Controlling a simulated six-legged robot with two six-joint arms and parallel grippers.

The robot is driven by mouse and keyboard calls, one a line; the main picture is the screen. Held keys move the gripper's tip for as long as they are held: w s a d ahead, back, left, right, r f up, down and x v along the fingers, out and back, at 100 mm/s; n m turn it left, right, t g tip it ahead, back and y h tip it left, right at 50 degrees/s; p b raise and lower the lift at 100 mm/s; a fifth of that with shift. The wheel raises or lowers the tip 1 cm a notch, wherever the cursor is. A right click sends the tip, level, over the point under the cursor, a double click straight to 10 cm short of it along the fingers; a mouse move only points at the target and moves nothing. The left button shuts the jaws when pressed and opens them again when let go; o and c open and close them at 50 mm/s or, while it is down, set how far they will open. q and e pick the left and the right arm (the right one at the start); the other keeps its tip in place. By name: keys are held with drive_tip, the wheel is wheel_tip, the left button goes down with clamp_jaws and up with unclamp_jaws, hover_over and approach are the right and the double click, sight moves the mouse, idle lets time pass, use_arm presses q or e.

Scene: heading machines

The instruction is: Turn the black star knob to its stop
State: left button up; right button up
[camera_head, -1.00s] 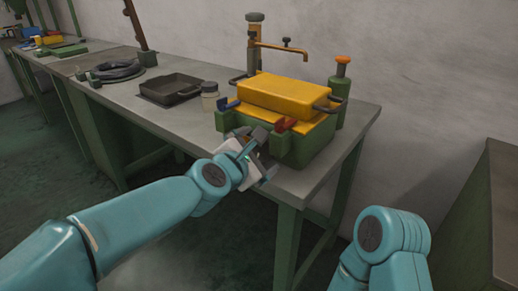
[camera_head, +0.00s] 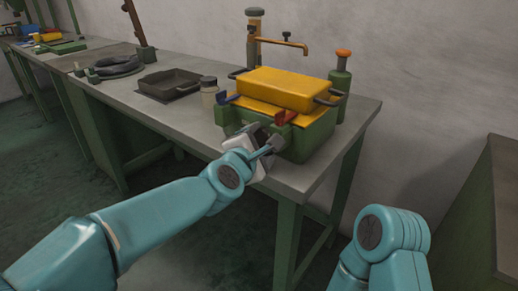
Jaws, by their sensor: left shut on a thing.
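The green machine (camera_head: 316,142) with a yellow top plate stands on the right end of the grey workbench. My left gripper (camera_head: 264,141) is at the machine's front face, low, below the blue and red levers. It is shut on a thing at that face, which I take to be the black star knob. The knob itself is hidden behind the fingers and white gripper body, so its angle cannot be told. My right gripper is out of the picture; only a bent part of my right arm shows at the lower right.
A yellow lidded box (camera_head: 285,90) with dark handles lies on the machine. Red (camera_head: 286,117) and blue (camera_head: 228,98) levers stick out just above my gripper. A jar (camera_head: 209,92) and a dark tray (camera_head: 170,84) stand left on the workbench (camera_head: 195,128). Another bench edge is at the right.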

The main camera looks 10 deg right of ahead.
use_arm(q)
drive_tip(key=shift+f+m, duration=0.2)
drive_tip(key=shift+m, duration=0.1)
drive_tip(key=shift+r, duration=0.15)
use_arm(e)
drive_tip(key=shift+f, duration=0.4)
use_arm(q)
drive_tip(key=o, duration=1)
drive_tip(key=shift+o, duration=0.2)
